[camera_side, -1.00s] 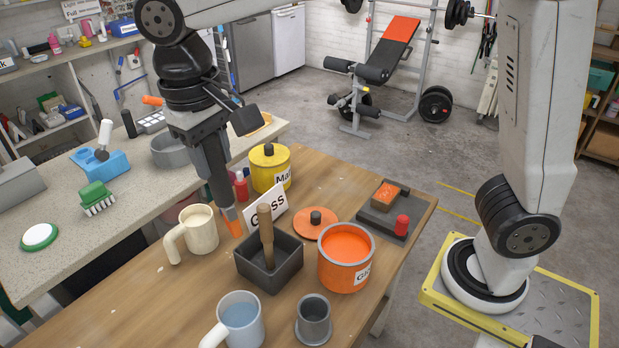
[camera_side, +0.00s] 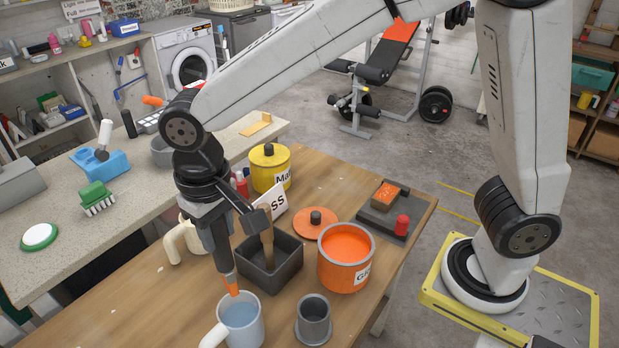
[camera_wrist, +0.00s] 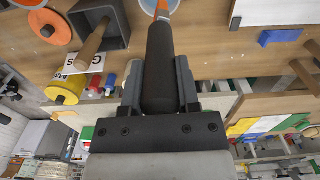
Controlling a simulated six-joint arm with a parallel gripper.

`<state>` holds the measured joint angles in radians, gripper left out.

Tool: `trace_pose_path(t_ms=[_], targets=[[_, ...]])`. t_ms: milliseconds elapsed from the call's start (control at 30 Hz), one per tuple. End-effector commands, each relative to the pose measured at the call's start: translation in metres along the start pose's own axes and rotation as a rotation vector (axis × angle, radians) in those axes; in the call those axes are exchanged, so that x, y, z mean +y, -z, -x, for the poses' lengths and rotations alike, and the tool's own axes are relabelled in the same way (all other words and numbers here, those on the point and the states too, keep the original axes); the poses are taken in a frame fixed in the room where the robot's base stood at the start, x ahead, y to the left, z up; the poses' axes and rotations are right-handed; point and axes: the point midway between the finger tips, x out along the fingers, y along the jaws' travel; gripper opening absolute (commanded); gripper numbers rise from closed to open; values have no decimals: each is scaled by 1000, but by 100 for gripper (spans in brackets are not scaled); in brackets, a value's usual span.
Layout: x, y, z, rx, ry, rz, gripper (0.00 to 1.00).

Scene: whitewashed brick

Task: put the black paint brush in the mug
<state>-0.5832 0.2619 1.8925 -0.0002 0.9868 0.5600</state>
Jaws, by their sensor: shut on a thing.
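My gripper (camera_side: 212,228) is shut on the black paint brush (camera_wrist: 159,65), which points down with its orange bristle tip (camera_side: 232,288) lowest. In the side view the tip overlaps the far rim of a pale mug (camera_side: 251,328) with bluish liquid inside, at the front of the table. I cannot tell whether the tip is above the opening or just behind it. In the wrist view the tip lies over this mug's blue inside, cut by the top edge. A second, cream mug (camera_side: 190,243) stands farther back, partly hidden by my gripper.
A dark square tray (camera_side: 283,265) holding a wooden-handled tool (camera_side: 267,245) stands close right of my gripper. An open orange paint can (camera_side: 345,258) and a small grey cup (camera_side: 314,318) stand farther right. Bare wood lies left of the pale mug.

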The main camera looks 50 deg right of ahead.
Motion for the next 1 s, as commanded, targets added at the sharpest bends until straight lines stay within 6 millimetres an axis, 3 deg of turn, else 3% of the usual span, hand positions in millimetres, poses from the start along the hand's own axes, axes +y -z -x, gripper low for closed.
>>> trace_pose_path(t_ms=[367,1000], targets=[[0,0,-6,-1,0,0,0],[0,0,-44,-2,-1,0,0]])
